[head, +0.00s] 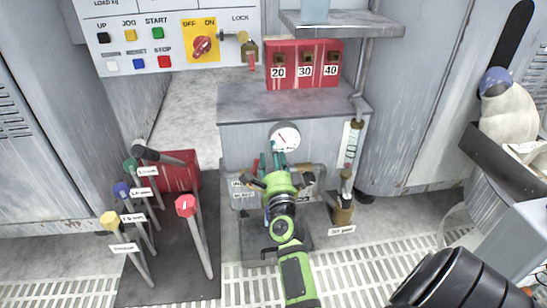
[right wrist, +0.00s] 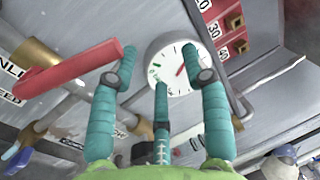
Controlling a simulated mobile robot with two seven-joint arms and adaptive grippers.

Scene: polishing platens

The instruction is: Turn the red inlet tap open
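The red inlet tap (right wrist: 72,74) shows at the left in the right wrist view, a long red handle on a brass fitting beside a partly visible label. In the head view only a sliver of red (head: 255,166) shows left of my fingers; the rest is hidden. My right gripper (head: 277,161), green with teal fingers, is in front of the pipework. In its wrist view the fingers (right wrist: 166,75) are spread with nothing between them. The handle's free end is by the left fingertip; I cannot tell whether they touch. My left gripper is not in view.
A round gauge (head: 285,137) is just beyond my fingertips. A blue-handled tap (right wrist: 18,158) sits lower left in the wrist view. Several coloured levers, including a red one (head: 186,206), stand at left. A brass valve (head: 344,205) stands at right. Red numbered blocks (head: 304,64) are above.

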